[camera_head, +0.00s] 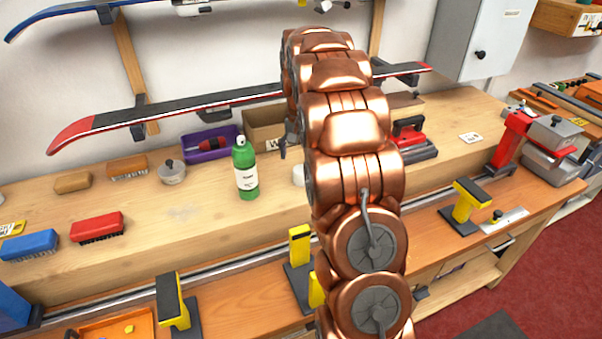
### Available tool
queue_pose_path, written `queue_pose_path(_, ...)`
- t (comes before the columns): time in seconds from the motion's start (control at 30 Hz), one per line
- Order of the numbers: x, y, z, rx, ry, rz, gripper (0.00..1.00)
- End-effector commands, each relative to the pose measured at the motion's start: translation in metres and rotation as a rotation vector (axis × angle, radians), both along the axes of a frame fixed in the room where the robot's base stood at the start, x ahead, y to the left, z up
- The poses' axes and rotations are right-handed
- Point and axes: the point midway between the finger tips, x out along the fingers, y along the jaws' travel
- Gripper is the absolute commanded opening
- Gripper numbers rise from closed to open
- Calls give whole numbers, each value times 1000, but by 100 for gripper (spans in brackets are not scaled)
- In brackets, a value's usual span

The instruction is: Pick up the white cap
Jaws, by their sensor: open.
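A small white round thing (298,175), which looks like the white cap, stands on the wooden bench right of the green bottle. My copper arm hides its right side. The green bottle (245,170) stands upright with a white top of its own. My gripper (284,149) is mostly hidden behind my arm. Only a dark finger-like part shows, above and slightly left of the white thing and apart from it in the picture. I see nothing held, and the other finger is hidden.
A cardboard box (262,131) and a purple tray (208,146) stand behind the bottle. A red-handled tool (410,140) lies right of my arm. A ski (190,110) hangs above.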

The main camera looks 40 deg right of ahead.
Motion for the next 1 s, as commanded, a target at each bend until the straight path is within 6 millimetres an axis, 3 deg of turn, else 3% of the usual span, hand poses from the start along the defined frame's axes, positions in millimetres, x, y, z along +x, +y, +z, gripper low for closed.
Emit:
queue_pose_path(0.37,-4,0,-23,3,6,1,84)
queue_pose_path(0.7,-6,-2,-62,3,4,1,84)
queue_pose_path(0.93,-6,-2,-65,1,1,1,84)
queue_pose_path(1.0,-6,-2,-65,2,2,1,77)
